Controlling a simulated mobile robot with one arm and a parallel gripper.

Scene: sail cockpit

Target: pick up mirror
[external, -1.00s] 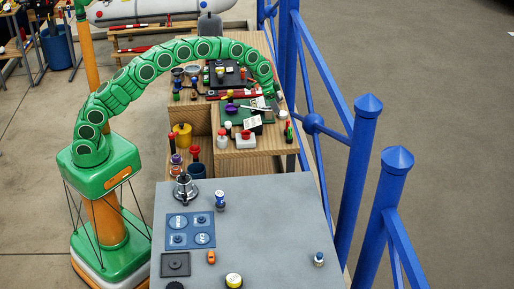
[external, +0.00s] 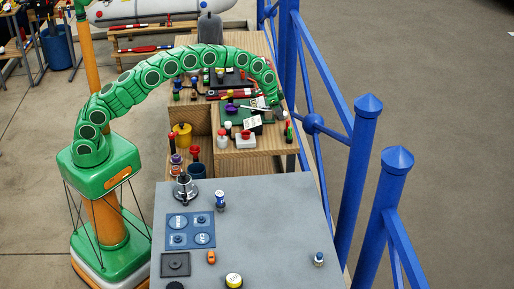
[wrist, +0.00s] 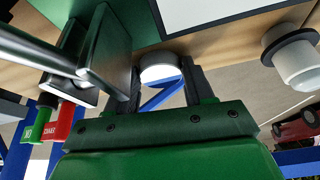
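My gripper (wrist: 160,88) points over the table edge with its two dark fingers apart. A small round pale disc with a dark rim (wrist: 160,72) shows between the fingertips; it may be the mirror, but I cannot tell for certain, nor whether a finger touches it. Two shiny square metal plates on a rod (wrist: 104,48) stand close left of the left finger and also look mirror-like. In the external view my gripper (external: 274,99) is low at the right edge of the far wooden bench, small and partly hidden among objects.
A white cylinder with a dark collar (wrist: 296,62) stands to the right in the wrist view. Red and green tagged items (wrist: 52,124) are at the left. Blue railing (external: 312,122) runs beside the bench. The grey table (external: 270,225) has much free room.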

